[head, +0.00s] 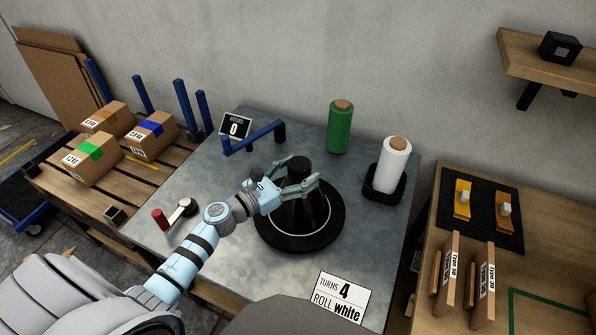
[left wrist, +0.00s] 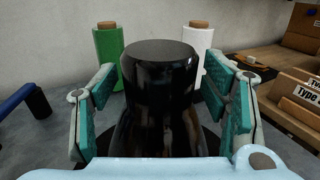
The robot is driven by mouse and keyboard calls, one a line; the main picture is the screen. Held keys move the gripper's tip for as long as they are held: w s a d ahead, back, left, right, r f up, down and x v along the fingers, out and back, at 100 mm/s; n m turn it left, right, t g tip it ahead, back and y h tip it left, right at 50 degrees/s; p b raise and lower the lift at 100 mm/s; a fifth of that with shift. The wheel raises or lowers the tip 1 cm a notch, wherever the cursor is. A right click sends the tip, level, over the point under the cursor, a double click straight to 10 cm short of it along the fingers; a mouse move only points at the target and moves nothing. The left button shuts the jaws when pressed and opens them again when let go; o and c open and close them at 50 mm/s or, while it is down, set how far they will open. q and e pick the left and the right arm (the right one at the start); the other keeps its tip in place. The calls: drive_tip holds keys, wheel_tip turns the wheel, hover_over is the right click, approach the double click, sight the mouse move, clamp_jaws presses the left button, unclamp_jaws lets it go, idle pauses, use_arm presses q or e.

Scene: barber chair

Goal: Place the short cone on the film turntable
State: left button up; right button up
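A glossy black cone (head: 303,213) with a flat-topped knob stands over the round black film turntable (head: 277,238), which has a pale ring on its top. The cone's base appears to rest on the disc, roughly within the ring. My left gripper (head: 297,176) reaches in from the left at the cone's upper part. In the left wrist view the black cone (left wrist: 158,85) stands upright between the teal finger pads, with a visible gap on each side, so the gripper is open around it. Its lower part is hidden. My right gripper is not in view.
A green film roll (head: 340,128) and a white roll (head: 396,158) in a black holder stand behind the turntable. A blue bar (head: 250,138), a red-knobbed lever (head: 160,218), a "0" display (head: 235,125) and a "TURNS 4 ROLL white" card (head: 341,298) surround it on the grey table.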

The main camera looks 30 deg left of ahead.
use_arm(q)
drive_tip(key=shift+r, duration=0.15)
drive_tip(key=shift+s+a, duration=0.1)
drive_tip(key=shift+s, duration=0.1)
drive_tip(key=p+v, duration=0.3)
drive_tip(key=v, duration=0.8)
drive_tip(key=shift+s+p, duration=0.35)
drive_tip(key=shift+p, duration=0.05)
drive_tip(key=shift+a, duration=0.1)
